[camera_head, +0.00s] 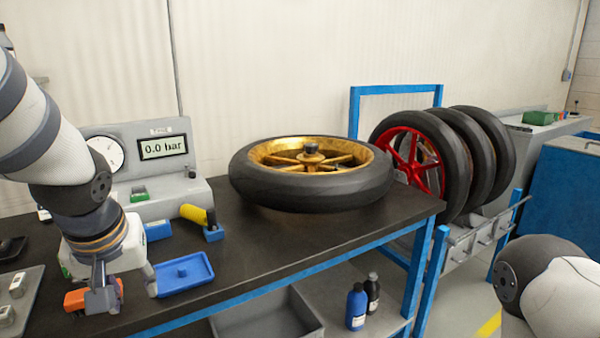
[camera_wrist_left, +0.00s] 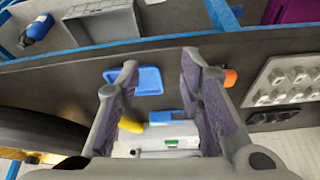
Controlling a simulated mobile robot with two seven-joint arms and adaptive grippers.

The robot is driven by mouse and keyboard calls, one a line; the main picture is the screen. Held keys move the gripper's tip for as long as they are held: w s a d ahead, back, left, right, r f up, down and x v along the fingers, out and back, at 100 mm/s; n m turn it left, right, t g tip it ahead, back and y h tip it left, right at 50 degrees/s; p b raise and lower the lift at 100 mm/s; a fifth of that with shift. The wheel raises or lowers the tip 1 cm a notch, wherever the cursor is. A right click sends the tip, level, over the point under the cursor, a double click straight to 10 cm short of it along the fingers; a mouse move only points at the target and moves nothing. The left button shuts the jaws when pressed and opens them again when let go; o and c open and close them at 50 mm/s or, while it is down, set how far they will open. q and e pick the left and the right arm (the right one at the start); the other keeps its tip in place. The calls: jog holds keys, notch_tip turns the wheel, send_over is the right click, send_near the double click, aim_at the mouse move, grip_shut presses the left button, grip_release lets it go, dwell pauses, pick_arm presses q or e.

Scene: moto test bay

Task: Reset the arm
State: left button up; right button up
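My left gripper (camera_head: 125,290) hangs fingers-down over the left part of the dark workbench (camera_head: 265,260). In the left wrist view my left gripper (camera_wrist_left: 160,75) is open, its two fingers apart with nothing held between them. In the wrist view the orange object (camera_wrist_left: 231,77) is outside the right-hand finger. A shallow blue tray (camera_head: 186,290) lies just right of the gripper. My right arm shows at the lower right, but its gripper is out of view.
A gauge unit (camera_head: 162,150) reading 0.0 bar stands at the back, with a yellow-and-black tool (camera_head: 196,214) before it. A gold-rimmed wheel (camera_head: 312,200) lies flat on the bench. Upright wheels (camera_head: 440,150) stand in a rack at right. The bench between tray and wheel is clear.

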pick_arm(q)
jog(key=s+d+f+m+g+h, duration=0.15)
jog(key=s+f, duration=0.35)
jog(key=f, duration=0.6)
jog(key=s+d+f+m+g, duration=0.15)
jog(key=s+f, duration=0.35)
jog(key=f, duration=0.5)
jog(key=s+f+g, duration=0.1)
jog(key=s+f, duration=0.2)
jog(key=s, duration=0.4)
jog(key=s+f, duration=0.3)
jog(key=s, duration=0.4)
jog(key=s+f+m+g, duration=0.1)
jog(key=s+f, duration=0.3)
jog(key=s, duration=0.3)
jog(key=shift+g, duration=0.3)
jog(key=shift+h, duration=0.25)
